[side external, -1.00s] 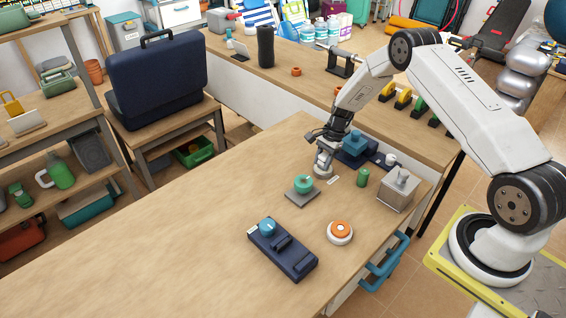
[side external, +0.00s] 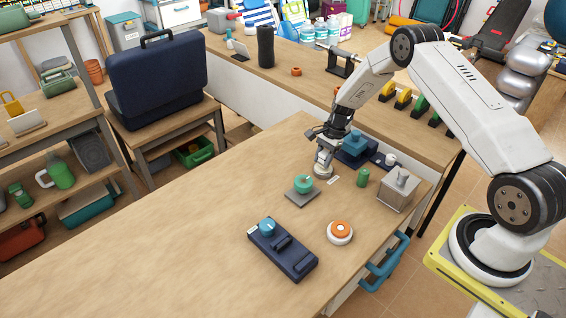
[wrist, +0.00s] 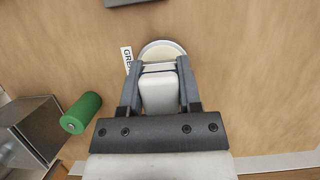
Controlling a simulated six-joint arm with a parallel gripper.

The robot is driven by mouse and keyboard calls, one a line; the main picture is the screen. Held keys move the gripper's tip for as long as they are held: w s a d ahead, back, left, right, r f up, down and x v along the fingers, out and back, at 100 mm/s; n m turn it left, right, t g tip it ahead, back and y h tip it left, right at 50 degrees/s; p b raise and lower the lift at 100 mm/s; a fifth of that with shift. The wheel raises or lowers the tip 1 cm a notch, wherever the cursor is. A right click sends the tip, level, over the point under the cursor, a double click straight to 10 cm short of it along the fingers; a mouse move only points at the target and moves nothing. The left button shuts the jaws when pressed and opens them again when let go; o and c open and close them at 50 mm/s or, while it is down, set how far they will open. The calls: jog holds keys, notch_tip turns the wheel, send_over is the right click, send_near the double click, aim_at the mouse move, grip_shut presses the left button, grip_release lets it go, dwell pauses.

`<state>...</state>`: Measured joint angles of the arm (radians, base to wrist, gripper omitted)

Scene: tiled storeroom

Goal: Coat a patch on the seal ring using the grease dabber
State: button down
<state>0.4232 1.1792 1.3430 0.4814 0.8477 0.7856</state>
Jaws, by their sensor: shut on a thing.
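My gripper (wrist: 160,68) is shut on a pale, blocky handle (wrist: 158,95), which looks like the grease dabber. Directly below it is a round, cream-topped dish (wrist: 162,48) beside a white label (wrist: 127,58) that begins "GR". I cannot tell whether the dabber touches the dish. In the side external view my gripper (side external: 323,168) is low over the bench. A teal-green round piece (side external: 302,184), possibly the seal ring, sits on a grey square plate (side external: 293,195), left of and nearer the camera than my gripper. Its surface is too small to judge.
Nearer are a navy panel (side external: 288,255) and an orange-topped button (side external: 340,233). The bench's left part is clear.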

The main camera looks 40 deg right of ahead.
aim_at(324, 154)
jog(key=shift+r, duration=2.95)
